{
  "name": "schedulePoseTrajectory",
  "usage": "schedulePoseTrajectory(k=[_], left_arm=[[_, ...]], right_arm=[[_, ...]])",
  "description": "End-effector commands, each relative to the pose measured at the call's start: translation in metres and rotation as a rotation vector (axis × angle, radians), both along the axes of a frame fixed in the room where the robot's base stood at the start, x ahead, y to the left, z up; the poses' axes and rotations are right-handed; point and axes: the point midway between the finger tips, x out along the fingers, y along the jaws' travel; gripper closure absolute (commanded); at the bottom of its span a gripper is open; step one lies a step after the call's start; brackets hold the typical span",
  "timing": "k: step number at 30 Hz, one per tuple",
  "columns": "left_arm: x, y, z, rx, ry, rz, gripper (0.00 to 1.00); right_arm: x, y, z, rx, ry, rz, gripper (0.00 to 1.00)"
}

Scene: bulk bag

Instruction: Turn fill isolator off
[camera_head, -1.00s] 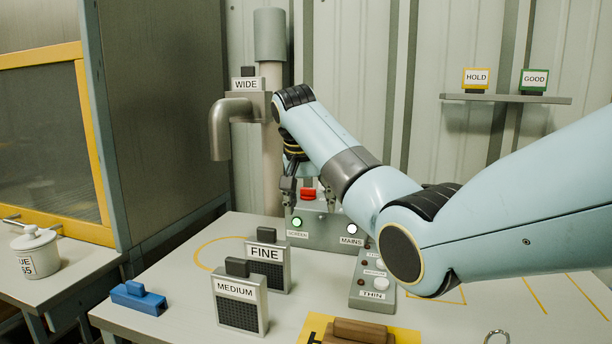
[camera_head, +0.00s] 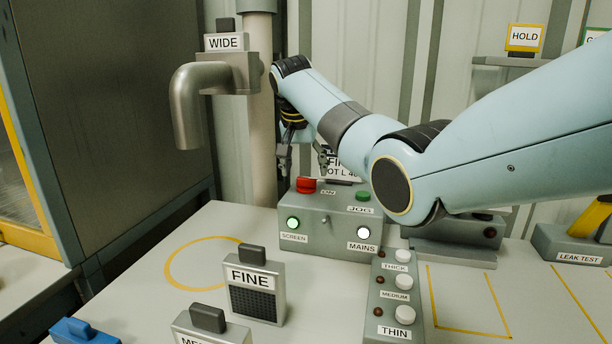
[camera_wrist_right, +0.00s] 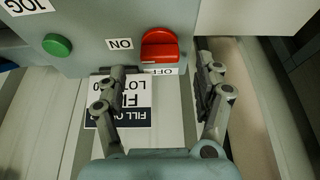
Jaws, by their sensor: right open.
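A red rotary knob (camera_head: 306,185) sits on top of a grey control box (camera_head: 328,212). In the right wrist view, the knob (camera_wrist_right: 160,48) has an ON label at its left and an OFF label (camera_wrist_right: 164,71) just below it. I cannot tell which label it points to. My right gripper (camera_head: 303,162) is open and empty above and behind the knob. In the wrist view its fingertips (camera_wrist_right: 161,70) are spread to either side of the knob's lower edge, apart from it. My left gripper is not in view.
The box also carries a green JOG button (camera_head: 362,195), a lit green SCREEN lamp (camera_head: 293,222) and a white MAINS lamp (camera_head: 363,233). A FILL placard (camera_wrist_right: 125,104) is close to the fingers. A vertical pipe (camera_head: 261,110) stands left of the gripper. A FINE screen (camera_head: 256,285) stands in front.

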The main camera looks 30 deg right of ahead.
Motion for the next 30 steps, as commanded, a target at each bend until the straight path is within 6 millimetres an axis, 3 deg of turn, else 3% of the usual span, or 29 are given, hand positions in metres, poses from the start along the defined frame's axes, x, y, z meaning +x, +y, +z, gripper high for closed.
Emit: schedulePoseTrajectory(k=[6, 17, 30], left_arm=[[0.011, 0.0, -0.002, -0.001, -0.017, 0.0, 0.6], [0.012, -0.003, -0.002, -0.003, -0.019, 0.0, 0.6], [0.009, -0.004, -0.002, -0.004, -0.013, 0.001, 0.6]], right_arm=[[0.007, -0.009, -0.028, 0.0, 0.001, -0.001, 0.31], [0.009, -0.011, -0.033, 0.0, 0.0, -0.001, 0.31], [0.009, -0.01, -0.033, 0.0, 0.0, -0.001, 0.87]])
